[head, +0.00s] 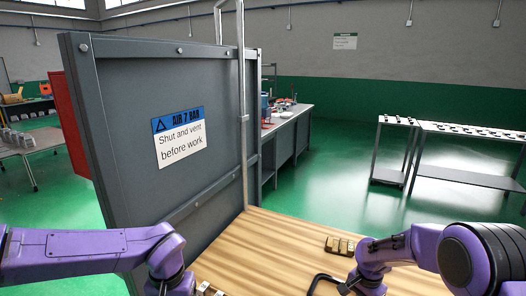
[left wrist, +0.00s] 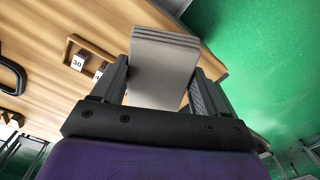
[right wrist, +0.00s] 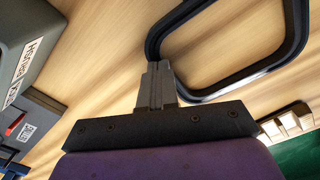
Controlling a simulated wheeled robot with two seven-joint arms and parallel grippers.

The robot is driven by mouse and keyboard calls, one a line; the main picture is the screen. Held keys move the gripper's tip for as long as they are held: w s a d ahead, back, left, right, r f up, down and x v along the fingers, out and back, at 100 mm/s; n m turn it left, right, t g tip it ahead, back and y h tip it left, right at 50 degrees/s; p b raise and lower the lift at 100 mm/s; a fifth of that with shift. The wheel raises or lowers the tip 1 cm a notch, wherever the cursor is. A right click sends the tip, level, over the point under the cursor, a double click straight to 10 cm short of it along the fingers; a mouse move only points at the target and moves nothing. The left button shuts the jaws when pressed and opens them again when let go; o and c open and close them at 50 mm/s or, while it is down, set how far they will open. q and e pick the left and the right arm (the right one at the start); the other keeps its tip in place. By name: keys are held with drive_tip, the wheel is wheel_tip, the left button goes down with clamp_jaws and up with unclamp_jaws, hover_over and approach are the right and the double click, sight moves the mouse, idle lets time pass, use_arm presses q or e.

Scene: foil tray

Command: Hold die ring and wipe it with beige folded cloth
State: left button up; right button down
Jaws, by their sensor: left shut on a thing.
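The beige folded cloth (left wrist: 164,70) is a thick pad with layered edges. My left gripper (left wrist: 160,92) is shut on it, with a finger on each side. The die ring (right wrist: 287,62) looks like a black rounded loop; part of it shows in the head view (head: 314,280) and at the edge of the left wrist view (left wrist: 17,72). My right gripper (right wrist: 157,72) has its fingers together at the ring's near side, and the band runs behind the fingertips. The grip itself is partly hidden. The cloth and ring are apart.
A wooden bench top (head: 285,238) lies below. A small wooden holder with blocks (head: 341,246) stands near my right arm, and number-marked blocks (left wrist: 77,63) lie near the left gripper. A tall grey panel (head: 120,120) borders the bench's left side.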

use_arm(q)
wheel_tip(320, 180, up, 7)
drive_tip(key=p, duration=0.6)
drive_tip(key=shift+p, duration=0.4)
use_arm(e)
wheel_tip(320, 180, up, 6)
drive_tip(key=shift+r, duration=0.1)
use_arm(q)
drive_tip(key=shift+f, duration=0.15)
